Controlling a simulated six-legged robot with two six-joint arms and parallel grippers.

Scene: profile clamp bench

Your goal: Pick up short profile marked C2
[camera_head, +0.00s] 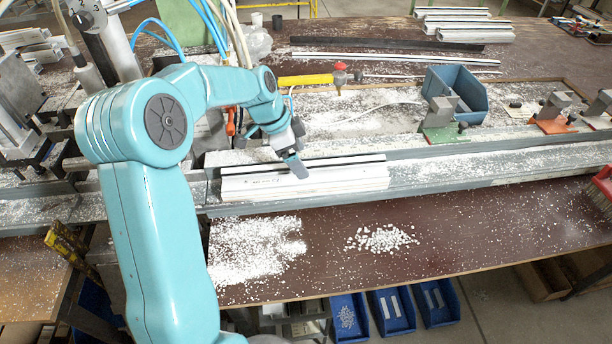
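A short white profile (340,179) with a black strip along its top lies on the grey rail of the bench, in the middle of the view. Small dark lettering shows on its front face, too small to read surely. My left gripper (296,166) points down at the middle of this profile, and its fingertip overlaps the profile's upper edge in the picture. I cannot tell if it touches the profile or whether the fingers are open or shut. My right gripper is not in view.
A blue bin (456,92) and a green-based clamp (441,119) stand behind the rail, with an orange-based clamp (553,113) further right. A yellow-handled tool (305,80) lies behind the profile. White chips (382,239) litter the front board. Long profiles (395,57) lie at the back.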

